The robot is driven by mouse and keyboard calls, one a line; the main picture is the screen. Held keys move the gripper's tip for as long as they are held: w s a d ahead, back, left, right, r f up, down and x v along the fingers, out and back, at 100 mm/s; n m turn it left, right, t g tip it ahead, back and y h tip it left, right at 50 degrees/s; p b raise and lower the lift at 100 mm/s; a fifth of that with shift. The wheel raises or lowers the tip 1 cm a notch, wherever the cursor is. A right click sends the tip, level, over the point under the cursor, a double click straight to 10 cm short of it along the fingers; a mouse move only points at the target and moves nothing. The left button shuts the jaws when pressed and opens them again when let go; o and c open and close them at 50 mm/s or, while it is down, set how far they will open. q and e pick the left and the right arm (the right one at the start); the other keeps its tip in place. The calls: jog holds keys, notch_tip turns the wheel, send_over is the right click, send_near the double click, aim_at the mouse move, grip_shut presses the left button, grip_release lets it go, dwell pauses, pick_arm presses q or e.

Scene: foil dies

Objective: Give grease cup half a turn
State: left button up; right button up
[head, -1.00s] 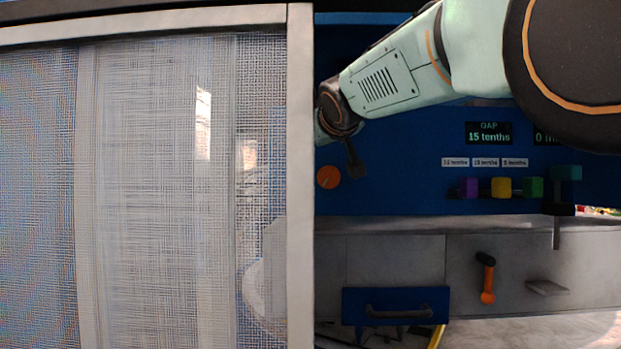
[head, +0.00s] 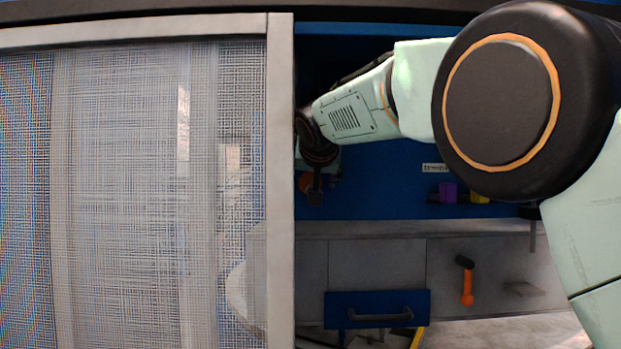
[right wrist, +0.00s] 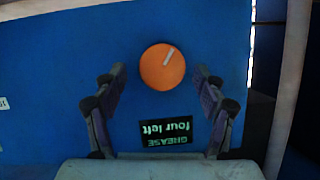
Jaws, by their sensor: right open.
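The grease cup (right wrist: 162,67) is a round orange knob with a pale line mark, on a blue panel. In the right wrist view the mark points up and to the right. My right gripper (right wrist: 160,80) is open, with one finger on each side of the cup and none seen touching it. In the head view the right gripper (head: 316,185) covers most of the cup (head: 305,182). A dark label below the cup in the wrist view reads "GREASE four left", upside down. My left gripper is not in view.
A mesh screen with a pale frame (head: 281,200) fills the left of the head view, close to the right gripper. A blue drawer (head: 377,309) and an orange-handled lever (head: 467,285) are below. Purple (head: 448,192) and yellow blocks sit on the panel.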

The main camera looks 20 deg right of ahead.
aim_at(311, 180)
jog(key=x, duration=0.2)
jog(key=shift+w+a+p, duration=0.15)
jog(key=shift+w+p, duration=0.2)
jog(key=shift+w+d+f, duration=0.2)
jog(key=shift+w+f, duration=0.05)
jog(key=shift+w, duration=0.15)
jog(key=shift+s, duration=0.3)
jog(key=shift+w, duration=0.3)
jog(key=c, duration=1.2)
